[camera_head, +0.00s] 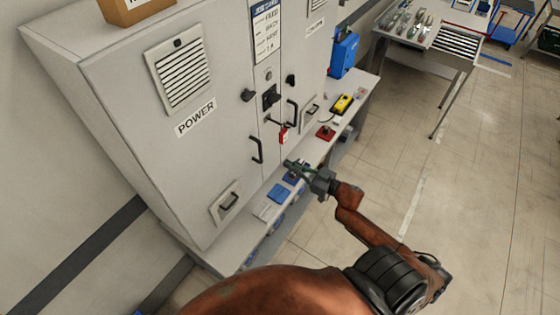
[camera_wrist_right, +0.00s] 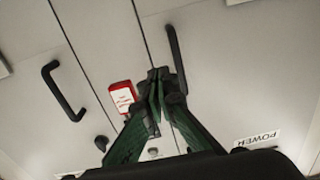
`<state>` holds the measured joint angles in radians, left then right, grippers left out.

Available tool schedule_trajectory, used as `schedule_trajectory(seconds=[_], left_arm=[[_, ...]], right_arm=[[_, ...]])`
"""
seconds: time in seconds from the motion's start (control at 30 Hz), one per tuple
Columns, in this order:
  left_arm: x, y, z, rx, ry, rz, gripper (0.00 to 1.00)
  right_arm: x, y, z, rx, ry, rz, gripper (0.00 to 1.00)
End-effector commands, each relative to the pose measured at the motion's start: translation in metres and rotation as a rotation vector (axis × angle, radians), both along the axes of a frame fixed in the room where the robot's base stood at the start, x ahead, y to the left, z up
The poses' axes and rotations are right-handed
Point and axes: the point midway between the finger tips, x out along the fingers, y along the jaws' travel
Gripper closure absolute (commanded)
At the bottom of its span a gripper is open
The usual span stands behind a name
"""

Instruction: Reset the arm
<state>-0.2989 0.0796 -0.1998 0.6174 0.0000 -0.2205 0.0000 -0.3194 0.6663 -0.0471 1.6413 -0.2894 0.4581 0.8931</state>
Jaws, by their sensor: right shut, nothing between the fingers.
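My right arm reaches in from the bottom right of the head view. Its gripper (camera_head: 291,164) is in front of the lower part of a grey power cabinet (camera_head: 130,120), over a narrow ledge. In the right wrist view the gripper's fingers (camera_wrist_right: 157,78) are closed together with nothing between them. A red tag or padlock (camera_head: 283,135) hangs on the cabinet near the black handles. In the right wrist view the red tag (camera_wrist_right: 122,98) is just left of the fingertips, and I cannot tell the gap in depth. My left gripper is not in view.
The ledge holds a blue item (camera_head: 279,193), a red item (camera_head: 325,132) and a yellow box (camera_head: 342,104). Black door handles (camera_head: 256,150) stick out from the cabinet. A blue box (camera_head: 343,54) and a metal table (camera_head: 408,36) stand farther back. The floor at right is clear.

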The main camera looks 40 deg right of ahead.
Motion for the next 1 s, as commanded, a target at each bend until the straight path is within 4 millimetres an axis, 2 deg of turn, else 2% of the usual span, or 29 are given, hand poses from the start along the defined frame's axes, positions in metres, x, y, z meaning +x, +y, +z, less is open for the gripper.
schedule_trajectory(seconds=[0.33,0.37,0.47,0.57,0.7,0.77,0.8,0.87,1.0], left_arm=[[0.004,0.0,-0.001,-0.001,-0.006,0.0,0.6],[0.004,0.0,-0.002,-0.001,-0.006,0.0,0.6],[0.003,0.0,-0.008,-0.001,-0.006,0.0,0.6],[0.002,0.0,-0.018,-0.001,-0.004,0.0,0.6],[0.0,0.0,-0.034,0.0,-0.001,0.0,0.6],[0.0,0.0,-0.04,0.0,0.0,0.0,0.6],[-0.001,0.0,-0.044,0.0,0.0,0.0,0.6],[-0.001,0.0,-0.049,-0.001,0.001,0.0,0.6],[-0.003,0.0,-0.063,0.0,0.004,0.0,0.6]], right_arm=[[-0.004,-0.002,-0.003,-0.001,0.003,-0.001,1.0],[-0.004,-0.004,-0.007,-0.001,0.008,-0.007,1.0],[-0.006,-0.014,-0.039,-0.008,0.042,-0.05,1.0],[-0.011,-0.032,-0.096,-0.025,0.108,-0.123,1.0],[-0.032,-0.055,-0.195,-0.062,0.237,-0.232,1.0],[-0.044,-0.061,-0.236,-0.079,0.297,-0.271,1.0],[-0.054,-0.064,-0.264,-0.092,0.339,-0.295,1.0],[-0.07,-0.067,-0.305,-0.11,0.403,-0.326,1.0],[-0.114,-0.064,-0.397,-0.154,0.557,-0.378,1.0]])
